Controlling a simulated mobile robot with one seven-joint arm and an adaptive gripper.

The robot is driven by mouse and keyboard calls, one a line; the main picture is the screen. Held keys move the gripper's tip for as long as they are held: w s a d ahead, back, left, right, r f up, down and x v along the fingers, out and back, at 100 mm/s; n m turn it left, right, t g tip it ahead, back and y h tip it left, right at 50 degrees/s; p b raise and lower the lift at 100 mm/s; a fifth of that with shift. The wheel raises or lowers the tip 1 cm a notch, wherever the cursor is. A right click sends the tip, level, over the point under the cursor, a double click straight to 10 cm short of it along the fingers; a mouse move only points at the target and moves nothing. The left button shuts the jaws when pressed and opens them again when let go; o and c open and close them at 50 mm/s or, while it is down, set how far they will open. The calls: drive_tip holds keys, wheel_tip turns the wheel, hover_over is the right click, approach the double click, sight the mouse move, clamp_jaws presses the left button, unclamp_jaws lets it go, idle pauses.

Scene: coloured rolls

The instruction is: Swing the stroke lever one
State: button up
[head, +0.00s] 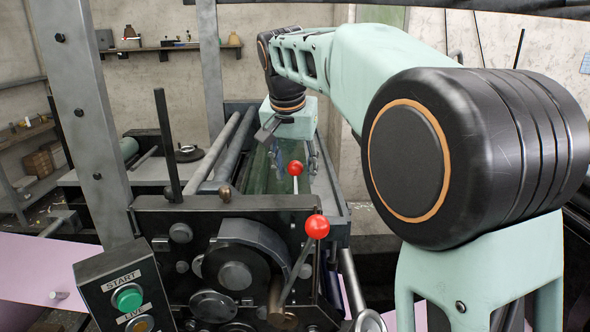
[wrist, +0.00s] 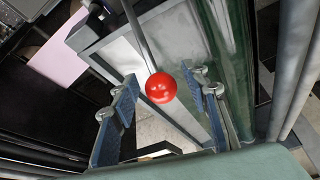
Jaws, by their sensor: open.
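A lever with a red ball knob (head: 295,168) stands on the far side of the machine in the head view, below my gripper (head: 290,147). In the wrist view a red knob (wrist: 161,88) on a grey rod shows between the two spread fingers of my gripper (wrist: 163,94). The fingers are open, with a gap on both sides of the knob. A second lever with a red knob (head: 316,226) stands on the near face of the machine. No label shows which is the stroke lever.
A control box (head: 127,298) with a green START button stands at the near left. Grey rollers (head: 222,150) run along the machine's top. An upright post (head: 85,110) rises at left. A wall shelf (head: 170,47) holds small items.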

sight(297, 182)
clamp_jaws()
drive_tip(key=shift+b, duration=0.35)
drive_tip(key=shift+s+t+b, duration=0.4)
drive_tip(key=shift+b, duration=0.7)
drive_tip(key=s+t+b, duration=0.1)
drive_tip(key=b, duration=0.1)
drive_tip(key=s+r+b, duration=0.1)
drive_tip(key=b, duration=0.2)
drive_tip(key=shift+s+t, duration=0.1)
drive_tip(key=shift+t, duration=0.3)
drive_tip(key=shift+s+r+b, duration=0.3)
drive_tip(key=shift+s+r, duration=0.2)
drive_tip(key=shift+s, duration=0.4)
unclamp_jaws()
